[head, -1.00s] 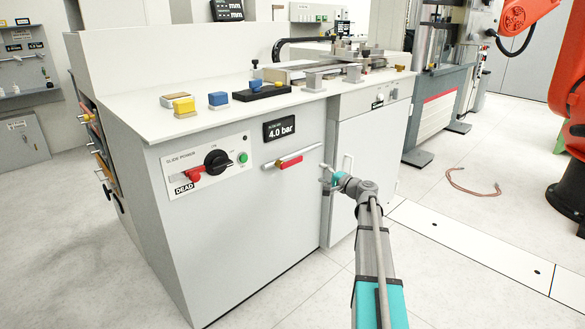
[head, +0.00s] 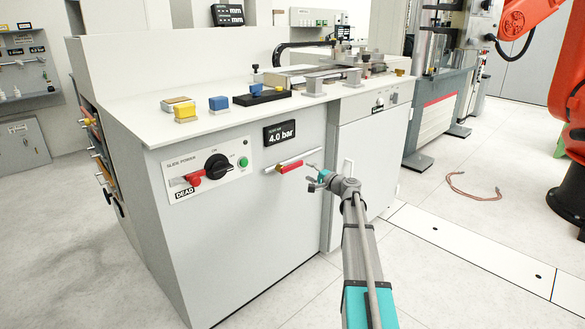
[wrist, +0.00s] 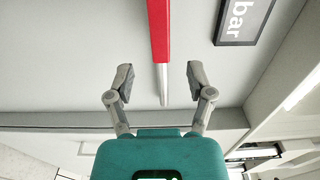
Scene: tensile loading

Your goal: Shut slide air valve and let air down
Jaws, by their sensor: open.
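The slide air valve has a red lever (head: 291,166) lying along a thin grey pipe on the cabinet's front face, with a brass-coloured part at its left end. In the wrist view the red lever (wrist: 159,30) runs down from the top edge, with a grey pipe end (wrist: 163,88) below it. My gripper (head: 313,173) is just right of the lever in the head view. In the wrist view my gripper (wrist: 155,84) is open, with one finger on each side of the pipe end, touching neither. The pressure display (head: 280,132) reads 4.0 bar.
A slide power panel (head: 208,168) with a black rotary switch, green button and DEAD tag is left of the valve. The cabinet top (head: 150,118) holds coloured blocks and fixtures above. A vertical door handle (head: 346,174) stands right of my gripper. An orange robot arm (head: 565,85) is far right.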

